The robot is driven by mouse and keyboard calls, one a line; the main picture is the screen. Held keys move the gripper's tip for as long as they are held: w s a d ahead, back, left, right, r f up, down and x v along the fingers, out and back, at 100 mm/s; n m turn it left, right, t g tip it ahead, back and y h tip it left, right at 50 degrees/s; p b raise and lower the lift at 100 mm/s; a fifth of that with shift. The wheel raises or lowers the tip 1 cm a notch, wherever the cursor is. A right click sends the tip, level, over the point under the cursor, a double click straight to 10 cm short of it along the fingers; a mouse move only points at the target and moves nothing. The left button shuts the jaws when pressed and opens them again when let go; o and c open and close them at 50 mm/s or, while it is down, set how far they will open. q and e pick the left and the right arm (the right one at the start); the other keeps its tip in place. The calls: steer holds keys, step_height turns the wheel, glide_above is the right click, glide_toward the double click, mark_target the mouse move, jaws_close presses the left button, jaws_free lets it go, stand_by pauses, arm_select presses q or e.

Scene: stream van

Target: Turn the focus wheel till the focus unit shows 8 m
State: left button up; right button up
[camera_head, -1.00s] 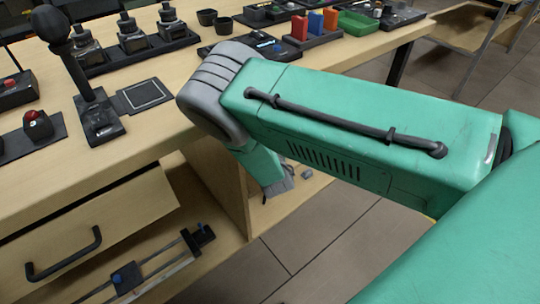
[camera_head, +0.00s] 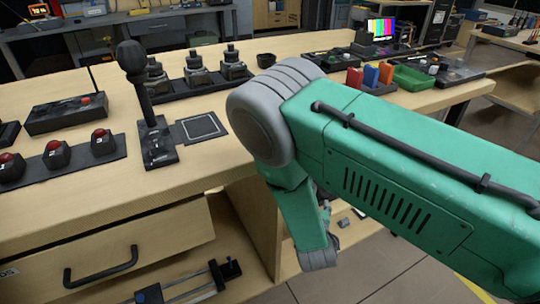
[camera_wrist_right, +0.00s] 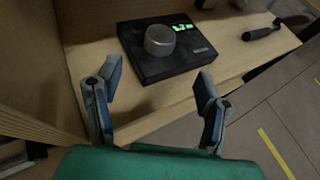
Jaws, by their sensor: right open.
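The focus unit (camera_wrist_right: 182,67) is a flat black box on a wooden surface in the right wrist view. Its round grey focus wheel (camera_wrist_right: 160,40) sits on top toward the left. A small green-lit display (camera_wrist_right: 183,27) is at its far edge, too small to read surely. My right gripper (camera_wrist_right: 158,76) is open and empty, its two fingers apart on the near side of the unit, not around the wheel. In the head view my green right arm reaches down past the bench edge; its fingers and the focus unit do not show there. My left gripper is not in view.
In the head view the wooden bench (camera_head: 95,195) carries a joystick (camera_head: 135,70), red-button boxes (camera_head: 103,143) and coloured blocks (camera_head: 371,76). A drawer (camera_head: 120,250) sits below. In the wrist view a dark handle (camera_wrist_right: 262,33) lies right of the unit, with open floor beyond the edge.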

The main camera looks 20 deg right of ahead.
steer(key=s+f+m+g+y+p, duration=0.1)
steer(key=s+f+m+g+y, duration=0.15)
steer(key=s+m, duration=0.5)
steer(key=s+f+m+g+y+p, duration=0.1)
steer(key=s+f+m+g, duration=0.15)
steer(key=s+m, duration=0.5)
steer(key=s+a+r+m+g+y, duration=0.1)
steer(key=s+a+m+g, duration=0.1)
steer(key=s+m, duration=0.5)
steer(key=s+a+r+m+g+y, duration=0.1)
steer(key=s+m+g, duration=0.3)
steer(key=s+m, duration=0.3)
steer(key=shift+s+a+r+m+y+p, duration=0.25)
steer(key=shift+a+r+m+y+p, duration=0.05)
steer(key=shift+a+m+y+p, duration=0.1)
steer(key=shift+w, duration=0.15)
